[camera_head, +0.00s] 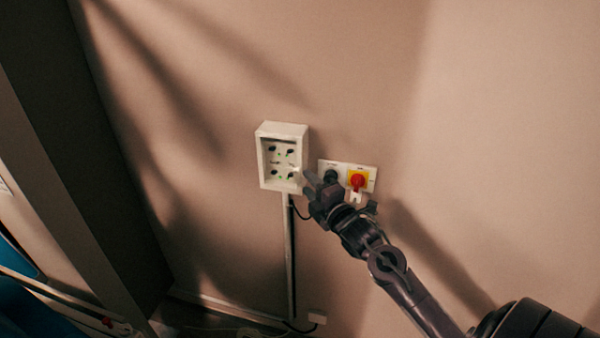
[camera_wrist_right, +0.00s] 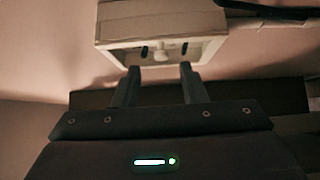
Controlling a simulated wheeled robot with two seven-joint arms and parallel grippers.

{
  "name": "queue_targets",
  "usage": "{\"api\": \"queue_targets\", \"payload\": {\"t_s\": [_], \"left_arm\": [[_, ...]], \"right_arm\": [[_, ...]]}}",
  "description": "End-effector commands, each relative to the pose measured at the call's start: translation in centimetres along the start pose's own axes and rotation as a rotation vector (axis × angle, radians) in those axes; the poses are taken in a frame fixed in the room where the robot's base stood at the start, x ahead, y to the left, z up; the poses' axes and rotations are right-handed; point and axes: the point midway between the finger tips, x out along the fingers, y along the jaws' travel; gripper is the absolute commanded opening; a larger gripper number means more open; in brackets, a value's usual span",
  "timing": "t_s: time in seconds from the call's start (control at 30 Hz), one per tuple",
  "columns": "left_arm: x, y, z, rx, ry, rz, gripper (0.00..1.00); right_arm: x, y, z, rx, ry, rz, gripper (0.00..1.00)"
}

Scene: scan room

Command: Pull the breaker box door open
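The breaker box (camera_head: 283,130) is a small pale box on the wall, near the middle of the head view. Its front shows several dark switches and small green lights inside a pale frame. I cannot tell whether a clear door covers them. A small pale knob (camera_wrist_right: 160,48) shows at the front in the right wrist view, below the box (camera_wrist_right: 160,22). My right gripper (camera_head: 314,180) is just right of the box's lower right corner. In the wrist view its two fingers (camera_wrist_right: 160,80) are apart with nothing between them, pointing at the box. My left gripper is not in view.
A white plate with a red and yellow rotary switch (camera_head: 357,181) is on the wall right of the box, close to my right gripper. A conduit (camera_head: 289,260) runs down from the box to the floor. The wall left of the box is clear.

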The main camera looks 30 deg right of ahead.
Motion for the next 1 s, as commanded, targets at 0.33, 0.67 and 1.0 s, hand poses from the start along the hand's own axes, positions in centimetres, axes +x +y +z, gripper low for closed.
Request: {"api": "queue_targets", "payload": {"t_s": [0.33,0.67,1.0], "left_arm": [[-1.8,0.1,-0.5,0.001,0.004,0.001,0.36],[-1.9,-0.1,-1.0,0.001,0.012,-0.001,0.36],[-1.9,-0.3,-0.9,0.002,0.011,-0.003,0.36]], "right_arm": [[4.1,0.1,0.0,0.004,0.0,-0.001,0.39],[4.4,-0.1,-0.1,0.003,0.0,-0.002,0.37],[4.4,-0.1,0.0,0.003,0.0,-0.003,0.0]]}}
